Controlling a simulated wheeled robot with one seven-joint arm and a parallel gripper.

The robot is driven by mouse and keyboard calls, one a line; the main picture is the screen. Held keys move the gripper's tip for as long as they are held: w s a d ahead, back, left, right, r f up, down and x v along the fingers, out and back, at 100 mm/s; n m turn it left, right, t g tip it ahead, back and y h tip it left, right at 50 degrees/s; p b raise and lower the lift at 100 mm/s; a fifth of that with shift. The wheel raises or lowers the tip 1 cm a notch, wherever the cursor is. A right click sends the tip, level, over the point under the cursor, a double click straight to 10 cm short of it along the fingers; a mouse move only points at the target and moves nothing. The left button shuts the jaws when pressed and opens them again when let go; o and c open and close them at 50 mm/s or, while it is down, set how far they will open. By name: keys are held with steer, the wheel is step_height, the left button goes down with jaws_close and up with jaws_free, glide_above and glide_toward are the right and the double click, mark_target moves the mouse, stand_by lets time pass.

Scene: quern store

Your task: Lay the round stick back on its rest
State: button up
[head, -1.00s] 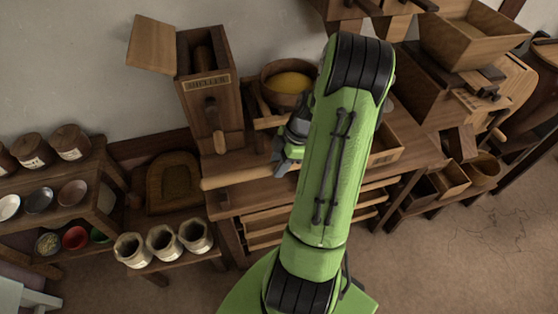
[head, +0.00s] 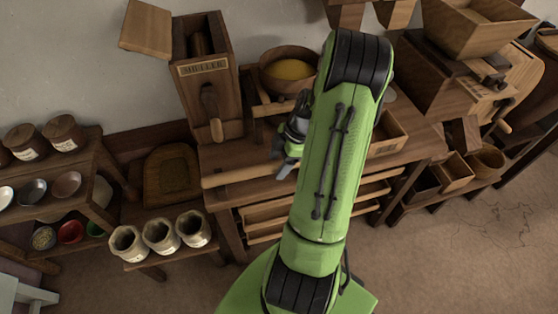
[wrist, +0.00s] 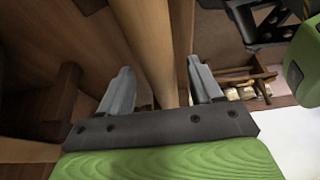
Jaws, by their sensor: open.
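A pale round stick (head: 238,177) lies lengthwise along the front edge of the wooden bench in the head view. Its right end is hidden by my arm and gripper. In the wrist view the stick (wrist: 154,48) runs between the two grey fingers of my gripper (wrist: 162,88). The fingers stand apart, one on each side of it, with a gap visible at the right finger. In the head view my gripper (head: 286,160) is at the bench front, partly hidden behind my green arm. I cannot make out the rest clearly.
Open drawers (head: 265,212) sit below the bench top. Several sacks (head: 160,237) stand on a low bench at left. Floor is clear at front right.

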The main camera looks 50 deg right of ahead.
steer(key=p+v, duration=0.5)
steer(key=v, duration=1)
steer(key=shift+r, duration=0.35)
steer(key=shift+s+d, duration=0.1)
steer(key=shift+d, duration=0.05)
steer(key=w+a+r+m+h+p, duration=0.2)
steer(key=a+r, duration=0.4)
steer(key=a, duration=0.2)
steer(key=w+a+r+m+h+p, duration=0.1)
steer(key=w+a+r+m, duration=0.15)
steer(key=a+r, duration=0.55)
steer(key=s+a+r+m+t+p, duration=0.1)
steer(key=s+a+r+m, duration=0.1)
steer(key=a, duration=0.4)
steer(key=s+a+r+m+t+p, duration=0.2)
steer(key=s+a+m, duration=0.2)
steer(key=s+a, duration=0.3)
steer(key=shift+s+r+m+h, duration=0.25)
steer(key=shift+r+m+h, duration=0.1)
steer(key=shift+h, duration=0.05)
